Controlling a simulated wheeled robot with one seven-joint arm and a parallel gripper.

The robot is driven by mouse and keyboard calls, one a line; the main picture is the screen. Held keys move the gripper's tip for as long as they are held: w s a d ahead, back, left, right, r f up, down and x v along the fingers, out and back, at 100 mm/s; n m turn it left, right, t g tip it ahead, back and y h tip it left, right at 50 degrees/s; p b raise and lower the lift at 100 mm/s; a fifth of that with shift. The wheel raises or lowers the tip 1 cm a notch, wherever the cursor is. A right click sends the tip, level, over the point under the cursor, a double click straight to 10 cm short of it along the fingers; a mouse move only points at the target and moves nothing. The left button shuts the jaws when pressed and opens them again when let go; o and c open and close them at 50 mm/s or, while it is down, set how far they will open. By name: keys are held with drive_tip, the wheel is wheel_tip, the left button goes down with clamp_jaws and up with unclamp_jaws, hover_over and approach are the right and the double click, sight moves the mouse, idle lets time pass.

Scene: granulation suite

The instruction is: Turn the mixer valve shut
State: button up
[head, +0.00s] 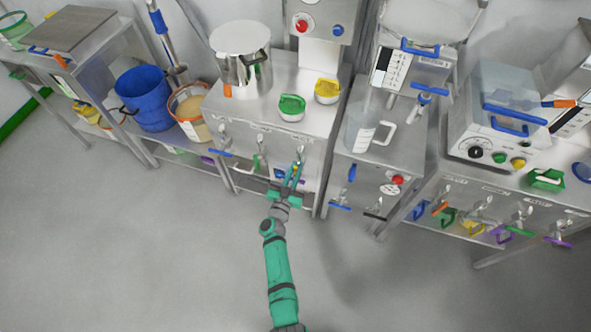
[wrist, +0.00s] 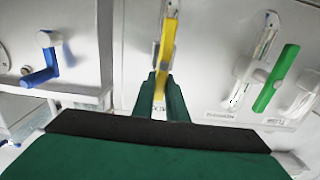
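A yellow valve handle (wrist: 165,50) stands upright on a pale panel in the middle of the wrist view. My gripper (wrist: 160,95) has one green finger on each side of its end, close against it; it looks shut on it. In the head view my gripper (head: 292,180) is at the right part of the front of the mixer bench (head: 318,120). A green valve handle (wrist: 276,78) is tilted on the same panel in the wrist view, on a silver fitting. The small labels are too blurred to read, so the mixer valve's name plate cannot be confirmed.
A blue handle (wrist: 42,72) sticks out from a separate panel at the left of the wrist view. In the head view, a steel pot (head: 240,60), a green-handled lid (head: 291,107) and a yellow-handled lid (head: 327,91) stand on the bench. The floor (head: 150,260) is clear.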

clamp_jaws()
drive_tip(key=shift+d, duration=0.1)
drive_tip(key=shift+s+d+f+m, duration=0.2)
drive_tip(key=shift+d+f+m, duration=0.35)
drive_tip(key=shift+m, duration=2.45)
drive_tip(key=shift+s+d+f+m, duration=0.15)
drive_tip(key=shift+d+f+m, duration=0.4)
drive_tip(key=shift+m, duration=2.45)
drive_tip(key=shift+s+d+f+m, duration=0.2)
drive_tip(key=shift+d+f+m, duration=0.35)
drive_tip(key=shift+m, duration=2.45)
drive_tip(key=shift+a, duration=0.1)
drive_tip(key=o, duration=0.7)
unclamp_jaws()
